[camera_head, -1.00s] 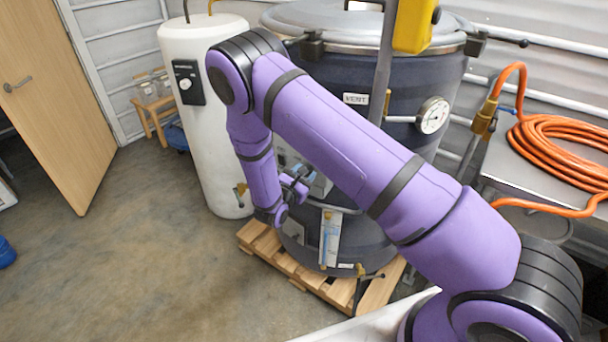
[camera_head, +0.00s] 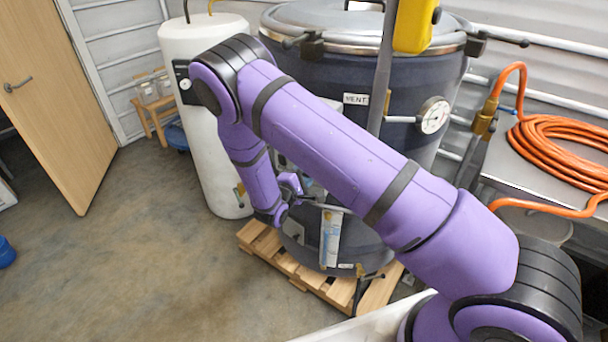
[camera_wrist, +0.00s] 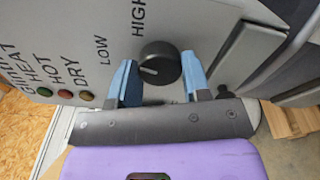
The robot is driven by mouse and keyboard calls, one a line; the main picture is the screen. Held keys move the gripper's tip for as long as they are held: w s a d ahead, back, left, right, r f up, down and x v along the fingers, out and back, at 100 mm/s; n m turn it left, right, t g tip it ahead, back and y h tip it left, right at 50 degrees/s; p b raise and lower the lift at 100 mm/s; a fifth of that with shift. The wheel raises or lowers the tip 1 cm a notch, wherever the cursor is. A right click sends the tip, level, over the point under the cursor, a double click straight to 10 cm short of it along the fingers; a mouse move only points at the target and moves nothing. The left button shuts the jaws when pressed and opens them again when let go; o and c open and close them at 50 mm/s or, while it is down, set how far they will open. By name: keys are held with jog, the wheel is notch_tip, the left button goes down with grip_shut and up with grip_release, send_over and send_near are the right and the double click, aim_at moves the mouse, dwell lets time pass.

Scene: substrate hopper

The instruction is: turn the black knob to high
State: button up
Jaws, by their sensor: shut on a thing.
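The black knob (camera_wrist: 158,62) sits on a grey control panel (camera_wrist: 185,22) in the wrist view. Its white pointer mark faces left and slightly down in the picture, away from the printed HIGH above it; LOW is printed to its left. My gripper (camera_wrist: 160,74) has one blue finger on each side of the knob and is shut on it. In the head view my gripper (camera_head: 288,192) is at the front of the dark drum (camera_head: 360,85); the knob is hidden there behind my arm.
Several coloured indicator lamps (camera_wrist: 65,94) lie left of the knob. A white tank (camera_head: 205,150) stands left of the drum, which rests on a wooden pallet (camera_head: 270,252). An orange hose (camera_head: 560,150) lies coiled at right.

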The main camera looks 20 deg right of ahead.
jog(key=shift+m, duration=4.6)
jog(key=o, duration=0.9)
jog(key=shift+a, duration=0.1)
jog(key=v, duration=1)
jog(key=shift+s+a, duration=0.2)
jog(key=shift+s, duration=0.1)
